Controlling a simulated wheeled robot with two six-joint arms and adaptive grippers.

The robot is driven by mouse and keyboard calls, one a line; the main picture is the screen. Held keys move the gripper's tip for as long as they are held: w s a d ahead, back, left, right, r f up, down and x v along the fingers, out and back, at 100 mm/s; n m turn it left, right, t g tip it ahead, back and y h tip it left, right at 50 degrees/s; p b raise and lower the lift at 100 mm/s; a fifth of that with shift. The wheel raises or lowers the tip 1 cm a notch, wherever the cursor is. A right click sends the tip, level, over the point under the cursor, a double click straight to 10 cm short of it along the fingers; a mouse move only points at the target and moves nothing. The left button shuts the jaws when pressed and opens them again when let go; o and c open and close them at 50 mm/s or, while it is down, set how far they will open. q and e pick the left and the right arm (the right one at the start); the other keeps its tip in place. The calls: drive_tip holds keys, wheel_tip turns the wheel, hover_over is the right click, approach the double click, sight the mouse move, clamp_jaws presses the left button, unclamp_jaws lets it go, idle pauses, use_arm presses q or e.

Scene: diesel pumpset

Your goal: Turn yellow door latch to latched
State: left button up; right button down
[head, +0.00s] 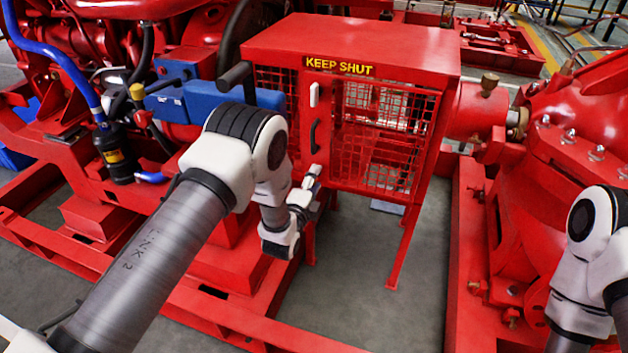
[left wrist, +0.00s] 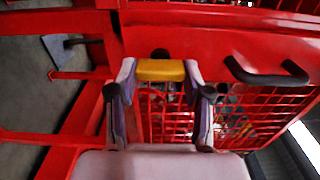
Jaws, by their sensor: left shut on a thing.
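The yellow door latch (left wrist: 160,70) shows in the left wrist view as a short yellow bar on the red door face, with a dark round spot just above it. My left gripper (head: 313,174) is at the lower left of the red guard box's mesh door (head: 375,135), below the black door handle (head: 314,136). In the left wrist view its two fingers lie at both ends of the yellow bar, shut on it. In the head view the gripper hides the latch. The door looks closed. My right arm shows at the right edge, its gripper out of frame.
The red guard box (head: 355,45) bears a KEEP SHUT label (head: 339,66). A white piece (head: 314,94) sits above the handle. Red engine parts stand left and a red pump casing (head: 590,125) right. Bare floor (head: 370,270) lies below the box.

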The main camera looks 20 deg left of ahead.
use_arm(q)
drive_tip(key=o, duration=1.2)
drive_tip(key=shift+c, duration=0.2)
drive_tip(key=s, duration=1.2)
drive_tip(key=shift+a, duration=0.25)
